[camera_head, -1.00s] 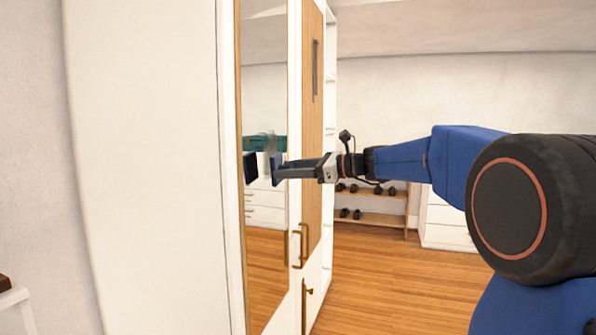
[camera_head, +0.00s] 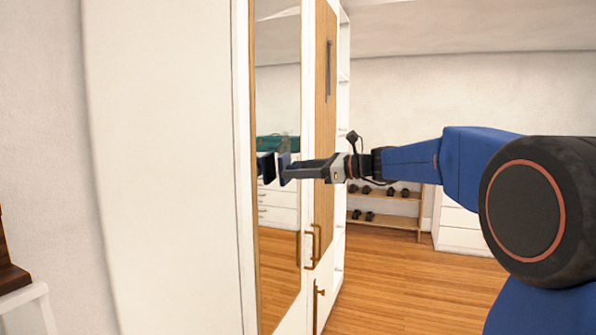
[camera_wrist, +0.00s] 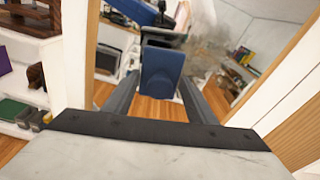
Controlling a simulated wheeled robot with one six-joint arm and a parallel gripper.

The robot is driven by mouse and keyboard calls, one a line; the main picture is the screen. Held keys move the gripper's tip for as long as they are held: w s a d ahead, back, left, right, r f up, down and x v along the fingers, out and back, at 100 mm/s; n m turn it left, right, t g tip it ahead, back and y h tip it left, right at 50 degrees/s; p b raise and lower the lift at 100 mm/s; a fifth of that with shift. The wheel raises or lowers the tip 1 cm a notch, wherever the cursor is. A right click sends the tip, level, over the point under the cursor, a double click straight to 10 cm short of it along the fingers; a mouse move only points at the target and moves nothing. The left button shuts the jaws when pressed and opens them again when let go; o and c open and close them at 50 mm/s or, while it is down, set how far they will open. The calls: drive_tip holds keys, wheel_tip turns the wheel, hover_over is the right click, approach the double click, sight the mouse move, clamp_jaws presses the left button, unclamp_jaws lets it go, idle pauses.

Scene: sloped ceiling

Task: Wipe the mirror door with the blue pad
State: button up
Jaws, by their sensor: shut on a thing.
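The mirror door (camera_head: 277,85) is a tall, upright glass panel in a wooden frame on the white wardrobe. My gripper (camera_head: 287,171) is shut on the blue pad (camera_head: 284,166) and holds it upright, facing the glass. The pad's dark reflection shows just left of it, with a narrow gap, so the pad looks close to the glass but apart from it. In the wrist view the blue pad (camera_wrist: 162,72) sits between my finger ends, with my arm reflected behind it. A greyish smudge (camera_wrist: 205,58) shows on the glass right of the pad.
A brass handle (camera_head: 314,246) stands out beside the mirror's lower right, with a wooden panel (camera_head: 325,110) above. Open shelves, a low rack (camera_head: 385,205) with dumbbells and white drawers (camera_head: 459,230) stand farther back. The wooden floor (camera_head: 400,280) to the right is clear.

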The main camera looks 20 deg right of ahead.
sight(287, 158)
drive_tip(key=shift+x, duration=1.15)
idle(0.4)
drive_tip(key=shift+r, duration=0.15)
drive_tip(key=shift+w+d+r, duration=1.6)
drive_tip(key=shift+w+d, duration=1.65)
drive_tip(key=shift+w, duration=1.4)
drive_tip(key=shift+s+a, duration=1.15)
drive_tip(key=shift+s, duration=0.4)
drive_tip(key=shift+s+a, duration=1.1)
drive_tip(key=shift+s, duration=0.45)
drive_tip(key=shift+s+a, duration=1.15)
drive_tip(key=shift+s, duration=0.4)
drive_tip(key=shift+r, duration=1.6)
drive_tip(key=shift+w+d, duration=1.3)
drive_tip(key=shift+w, duration=0.3)
